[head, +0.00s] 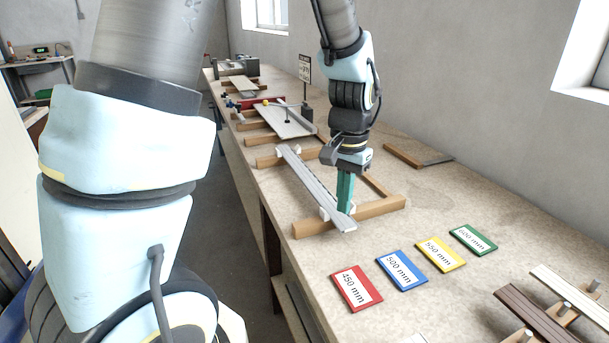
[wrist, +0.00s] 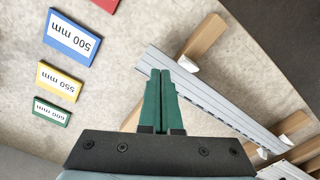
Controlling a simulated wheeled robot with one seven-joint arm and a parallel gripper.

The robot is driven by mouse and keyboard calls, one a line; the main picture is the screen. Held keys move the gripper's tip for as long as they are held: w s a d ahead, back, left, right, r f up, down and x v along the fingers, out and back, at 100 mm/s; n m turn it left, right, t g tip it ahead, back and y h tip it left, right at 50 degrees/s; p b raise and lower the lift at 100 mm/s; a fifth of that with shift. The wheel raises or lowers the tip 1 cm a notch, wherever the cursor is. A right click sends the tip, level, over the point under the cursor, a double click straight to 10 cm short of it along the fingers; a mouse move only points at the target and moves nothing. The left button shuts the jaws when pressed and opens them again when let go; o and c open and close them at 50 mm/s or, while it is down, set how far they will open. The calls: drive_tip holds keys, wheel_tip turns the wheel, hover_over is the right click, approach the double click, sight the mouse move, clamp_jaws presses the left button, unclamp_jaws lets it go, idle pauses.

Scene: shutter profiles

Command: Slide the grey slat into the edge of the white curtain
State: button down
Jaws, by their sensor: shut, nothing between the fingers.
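The grey slat (head: 315,188), a long light profile with lines along it, lies across wooden supports on the bench. Its near end lies beside my gripper (head: 345,210). In the wrist view the slat (wrist: 215,98) runs diagonally from upper middle to lower right. My gripper points down with its green fingers (wrist: 161,74) together and empty, close beside the slat's end; I cannot tell whether they touch it. A wide pale panel (head: 284,122), which looks like the white curtain, lies farther along the bench. The join between slat and curtain is not clear.
Wooden supports (head: 378,208) with small white clips hold the slat. Red (head: 356,288), blue (head: 402,270), yellow (head: 440,254) and green (head: 474,240) length cards lie in front. Brown and white profiles (head: 535,315) lie at lower right. A wall bounds the bench's right side.

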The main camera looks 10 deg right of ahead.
drive_tip(key=shift+f+b, duration=0.75)
drive_tip(key=shift+f, duration=0.4)
drive_tip(key=shift+r, duration=0.15)
drive_tip(key=shift+r+p, duration=0.55)
drive_tip(key=shift+p, duration=0.15)
drive_tip(key=shift+s+d, duration=0.25)
drive_tip(key=shift+s, duration=1.05)
drive_tip(key=shift+s+d, duration=0.2)
drive_tip(key=shift+s, duration=1.05)
drive_tip(key=shift+f+b, duration=0.3)
drive_tip(key=shift+f, duration=0.6)
drive_tip(key=shift+w+a, duration=0.15)
drive_tip(key=shift+w, duration=0.9)
